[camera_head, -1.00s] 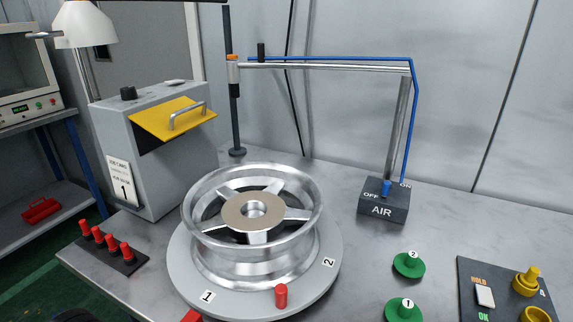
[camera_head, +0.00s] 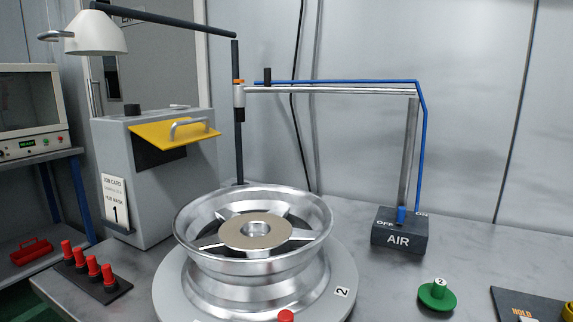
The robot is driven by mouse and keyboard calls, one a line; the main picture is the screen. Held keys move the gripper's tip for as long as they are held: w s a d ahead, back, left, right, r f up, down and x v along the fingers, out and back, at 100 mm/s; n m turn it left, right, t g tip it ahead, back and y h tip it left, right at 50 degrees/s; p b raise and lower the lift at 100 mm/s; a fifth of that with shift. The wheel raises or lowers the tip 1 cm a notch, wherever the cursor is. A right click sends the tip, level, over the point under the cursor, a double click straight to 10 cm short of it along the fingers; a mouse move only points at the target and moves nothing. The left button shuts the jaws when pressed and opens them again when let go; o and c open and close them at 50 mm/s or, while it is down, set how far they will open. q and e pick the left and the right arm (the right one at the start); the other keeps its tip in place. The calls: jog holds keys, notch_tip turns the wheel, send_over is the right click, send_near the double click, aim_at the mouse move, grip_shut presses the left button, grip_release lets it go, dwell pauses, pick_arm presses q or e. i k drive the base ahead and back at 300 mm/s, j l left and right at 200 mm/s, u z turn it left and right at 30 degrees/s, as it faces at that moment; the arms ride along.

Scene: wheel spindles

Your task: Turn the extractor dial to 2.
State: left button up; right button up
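A black knob (camera_head: 132,110) sits on top of a grey box (camera_head: 180,200) at the left back of the bench; it may be the extractor dial, but no label or numbers on it are readable. Neither of my grippers is in view.
A metal wheel (camera_head: 253,235) stands on a grey turntable (camera_head: 340,275) in the middle. A rack of red pegs (camera_head: 95,270) is at left. An AIR box (camera_head: 398,238) with a blue lever, a green knob (camera_head: 437,296) and a dark panel (camera_head: 525,305) are at right. A lamp (camera_head: 97,32) hangs upper left.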

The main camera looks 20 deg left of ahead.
aim_at(134, 109)
jog(key=u, duration=1.2)
jog(key=j, duration=0.05)
